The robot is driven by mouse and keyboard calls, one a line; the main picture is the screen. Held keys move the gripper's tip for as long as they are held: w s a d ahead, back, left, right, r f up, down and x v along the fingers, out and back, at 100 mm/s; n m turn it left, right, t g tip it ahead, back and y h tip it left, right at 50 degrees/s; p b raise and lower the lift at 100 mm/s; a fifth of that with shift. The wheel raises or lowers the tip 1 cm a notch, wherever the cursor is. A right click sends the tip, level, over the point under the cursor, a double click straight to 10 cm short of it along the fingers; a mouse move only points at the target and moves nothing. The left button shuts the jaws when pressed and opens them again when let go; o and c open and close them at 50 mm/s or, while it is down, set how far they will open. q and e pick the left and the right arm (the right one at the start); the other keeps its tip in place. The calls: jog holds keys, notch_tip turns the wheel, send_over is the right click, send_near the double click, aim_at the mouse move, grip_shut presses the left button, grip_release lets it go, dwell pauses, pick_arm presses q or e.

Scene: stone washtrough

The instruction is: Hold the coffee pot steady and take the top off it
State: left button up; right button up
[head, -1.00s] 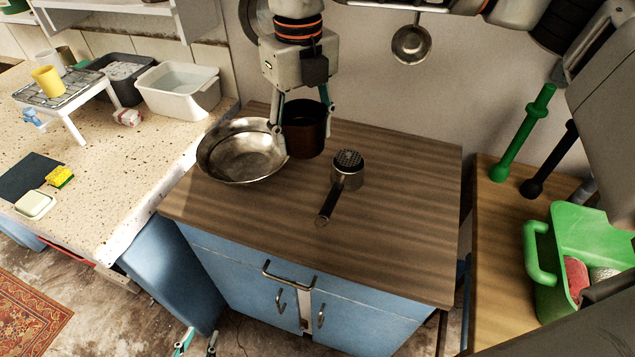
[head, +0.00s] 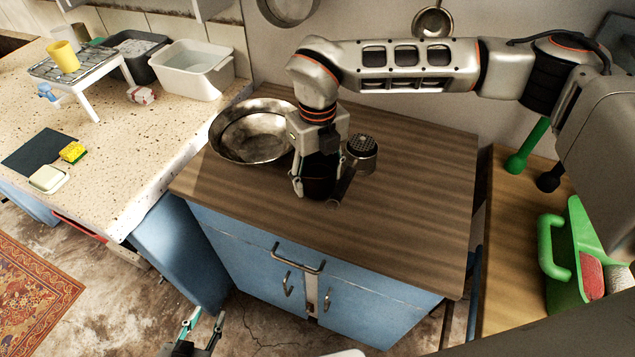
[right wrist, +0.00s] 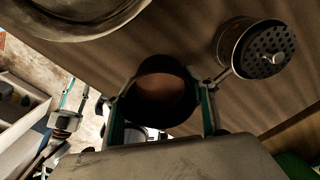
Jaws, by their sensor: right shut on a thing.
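The coffee pot (head: 362,149) appears to be the small metal pot with a perforated top (head: 362,145) and a long dark handle. It stands upright on the wooden counter, top on. In the right wrist view the top (right wrist: 262,52) shows holes and a small knob. My left gripper (head: 207,319) is open and empty, low in front of the cabinet.
A metal basin (head: 226,148) stands on the wooden counter (head: 420,190), left of the right gripper. The counter's right side is clear. The speckled worktop (head: 120,170) at left holds tubs and a sponge (head: 73,152). A green caddy (head: 556,262) stands at right.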

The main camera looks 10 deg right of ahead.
aim_at(317, 175)
jog(key=shift+f, duration=1.25)
jog(key=shift+f, duration=0.1)
jog(key=o, duration=1)
jog(key=shift+c, duration=0.2)
notch_tip(317, 175, up, 11)
jog(key=shift+r, duration=0.65)
